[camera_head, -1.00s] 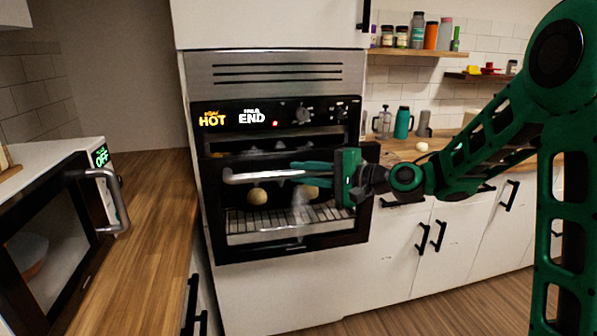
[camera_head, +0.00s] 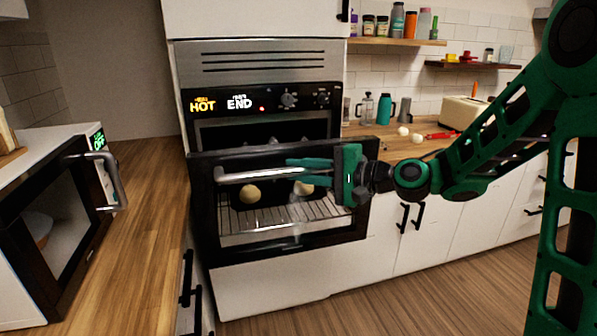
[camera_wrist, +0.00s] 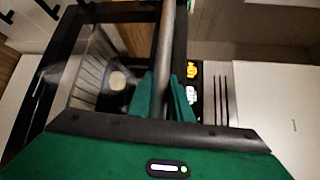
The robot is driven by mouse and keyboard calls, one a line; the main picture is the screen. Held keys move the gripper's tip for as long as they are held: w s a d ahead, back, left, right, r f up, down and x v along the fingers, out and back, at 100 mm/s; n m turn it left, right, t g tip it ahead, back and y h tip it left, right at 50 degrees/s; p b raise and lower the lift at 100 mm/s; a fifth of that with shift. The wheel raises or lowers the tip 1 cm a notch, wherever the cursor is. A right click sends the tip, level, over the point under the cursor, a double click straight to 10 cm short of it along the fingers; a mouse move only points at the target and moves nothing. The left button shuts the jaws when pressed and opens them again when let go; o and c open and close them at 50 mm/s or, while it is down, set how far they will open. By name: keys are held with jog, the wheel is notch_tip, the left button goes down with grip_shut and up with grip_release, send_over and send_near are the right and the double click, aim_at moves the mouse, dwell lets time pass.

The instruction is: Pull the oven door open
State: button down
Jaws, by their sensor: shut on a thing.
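The oven stands in a tall white cabinet, with a steel top panel (camera_head: 262,62) and a black control strip reading HOT and END. Its glass door (camera_head: 212,245) is tilted partly open, with a gap along its top edge. A steel bar handle (camera_head: 238,175) runs across the door's upper part. My green gripper (camera_head: 302,171) is shut on the handle near its right part. In the wrist view the handle (camera_wrist: 167,60) passes between the two green fingers (camera_wrist: 165,97). Round pale items (camera_head: 250,194) and a wire rack show through the door glass.
A microwave (camera_head: 70,215) with a steel handle sits on the wooden counter (camera_head: 135,220) at left. White cabinets with black handles (camera_head: 405,217) line the right. The wooden floor (camera_head: 400,300) in front is clear.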

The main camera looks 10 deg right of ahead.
jog(key=shift+w+d+f, duration=0.1)
jog(key=shift+d+f, duration=0.05)
jog(key=shift+f, duration=0.05)
jog(key=c, duration=1.6)
grip_release()
jog(key=shift+r, duration=0.1)
jog(key=v, duration=1)
jog(key=shift+d, duration=0.25)
